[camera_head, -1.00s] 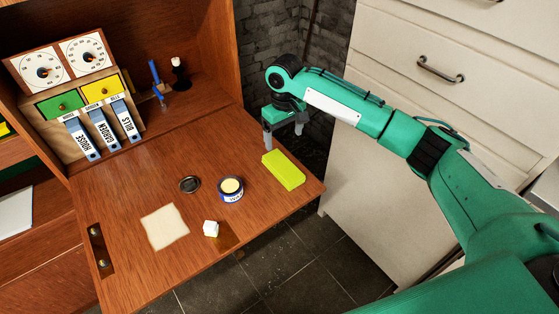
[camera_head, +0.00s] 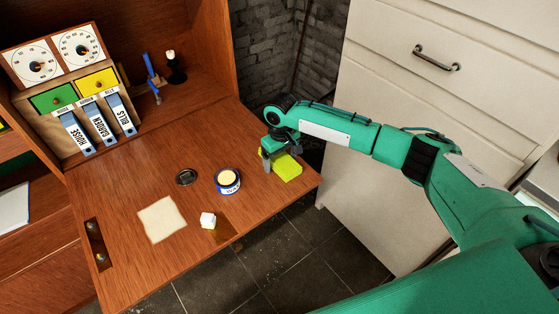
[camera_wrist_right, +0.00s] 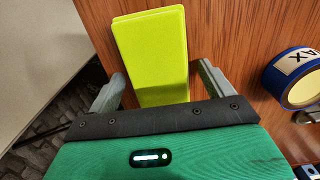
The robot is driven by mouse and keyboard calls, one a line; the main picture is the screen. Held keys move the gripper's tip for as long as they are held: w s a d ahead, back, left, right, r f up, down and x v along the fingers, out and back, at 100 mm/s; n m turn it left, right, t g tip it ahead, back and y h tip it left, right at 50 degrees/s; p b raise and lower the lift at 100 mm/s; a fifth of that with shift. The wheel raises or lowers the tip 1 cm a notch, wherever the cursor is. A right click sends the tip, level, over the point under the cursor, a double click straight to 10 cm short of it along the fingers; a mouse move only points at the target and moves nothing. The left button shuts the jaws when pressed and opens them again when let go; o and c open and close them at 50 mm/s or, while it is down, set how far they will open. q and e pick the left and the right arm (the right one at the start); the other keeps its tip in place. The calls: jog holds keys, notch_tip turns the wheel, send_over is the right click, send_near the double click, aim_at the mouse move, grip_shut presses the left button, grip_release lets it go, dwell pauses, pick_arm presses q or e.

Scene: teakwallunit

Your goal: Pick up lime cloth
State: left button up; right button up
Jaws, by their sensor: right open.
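The lime cloth (camera_head: 288,170) is a bright yellow-green folded block lying flat near the right corner of the wooden desk flap. In the right wrist view the cloth (camera_wrist_right: 152,50) lies between and beyond the two fingers. My right gripper (camera_head: 282,165) is over the cloth, pointing down, and partly hides it in the head view. Its jaws (camera_wrist_right: 158,88) are open, one finger on each side of the cloth, with a gap on both sides. My left gripper is in neither view.
A blue wax tin (camera_head: 228,181) stands left of the cloth, with a dark lid (camera_head: 186,177) beside it. White drawers (camera_head: 425,90) stand to the right. The flap (camera_head: 130,190) ends at an open edge.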

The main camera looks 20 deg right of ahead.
aim_at(281, 159)
jog(key=c, duration=1)
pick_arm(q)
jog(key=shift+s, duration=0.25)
pick_arm(e)
jog(key=shift+c, duration=0.3)
jog(key=shift+r, duration=0.55)
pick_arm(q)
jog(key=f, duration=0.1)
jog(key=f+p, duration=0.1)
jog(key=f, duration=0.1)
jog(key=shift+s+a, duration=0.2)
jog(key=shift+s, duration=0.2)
pick_arm(e)
notch_tip(281, 159, up, 19)
jog(key=o, duration=0.3)
jog(key=shift+c, duration=1.2)
